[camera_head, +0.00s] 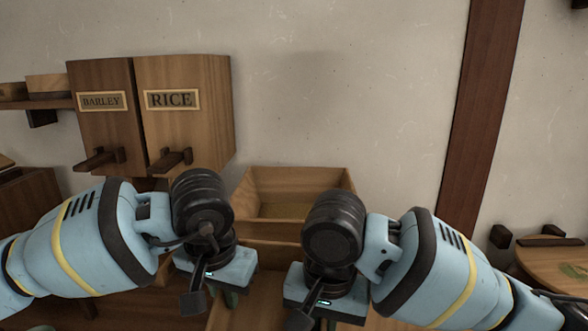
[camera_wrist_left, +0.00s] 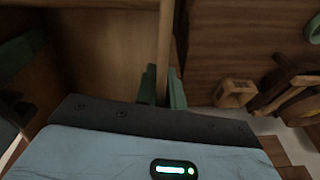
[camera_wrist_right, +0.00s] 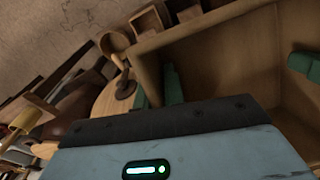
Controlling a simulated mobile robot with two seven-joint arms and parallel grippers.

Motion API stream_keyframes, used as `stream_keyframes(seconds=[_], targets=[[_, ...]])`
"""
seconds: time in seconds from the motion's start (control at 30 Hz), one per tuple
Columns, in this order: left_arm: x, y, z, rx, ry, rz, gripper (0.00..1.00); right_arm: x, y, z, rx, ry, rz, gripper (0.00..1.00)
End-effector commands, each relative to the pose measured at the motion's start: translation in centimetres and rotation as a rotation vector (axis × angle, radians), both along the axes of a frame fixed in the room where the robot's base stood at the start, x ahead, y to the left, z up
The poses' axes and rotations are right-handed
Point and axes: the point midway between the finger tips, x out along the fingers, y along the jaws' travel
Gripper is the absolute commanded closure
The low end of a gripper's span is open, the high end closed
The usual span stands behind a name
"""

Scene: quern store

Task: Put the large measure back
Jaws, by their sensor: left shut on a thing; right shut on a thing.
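The large measure appears to be the open wooden box (camera_head: 262,254) in front of me, between my two grippers; my arms hide much of it. My left gripper (camera_head: 230,297) is shut on its left wall. The left wrist view shows the green fingertips (camera_wrist_left: 163,88) on both sides of that thin wall, with the box interior (camera_wrist_left: 105,45) beside it. My right gripper (camera_head: 322,317) is shut on the opposite wall; its fingertips (camera_wrist_right: 160,86) show in the right wrist view, beside the interior (camera_wrist_right: 225,65). The box's underside is hidden.
Another open wooden box or bin (camera_head: 297,182), with something greenish at its bottom, is just behind. Wall bins labelled BARLEY (camera_head: 95,125) and RICE (camera_head: 190,125) hang at left, with handles below. A dark post (camera_head: 482,110) and round wooden top (camera_head: 555,265) are at right.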

Motion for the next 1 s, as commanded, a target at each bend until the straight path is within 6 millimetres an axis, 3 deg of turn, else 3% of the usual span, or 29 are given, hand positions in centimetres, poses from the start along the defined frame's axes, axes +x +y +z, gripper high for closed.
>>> stream_keyframes(seconds=[0.03,0.53,1.0], targets=[[-0.2,-0.5,-0.1,-0.003,0.011,-0.016,1.00,0.5,0.3,0.7,0.019,-0.014,-0.005,1.00],[0.1,-0.4,0.7,-0.003,0.010,-0.016,1.00,0.8,0.4,1.6,0.019,-0.015,-0.002,1.00],[-0.9,-0.4,6.1,-0.002,0.007,-0.017,1.00,-0.4,0.3,7.0,0.019,-0.017,-0.003,1.00]])
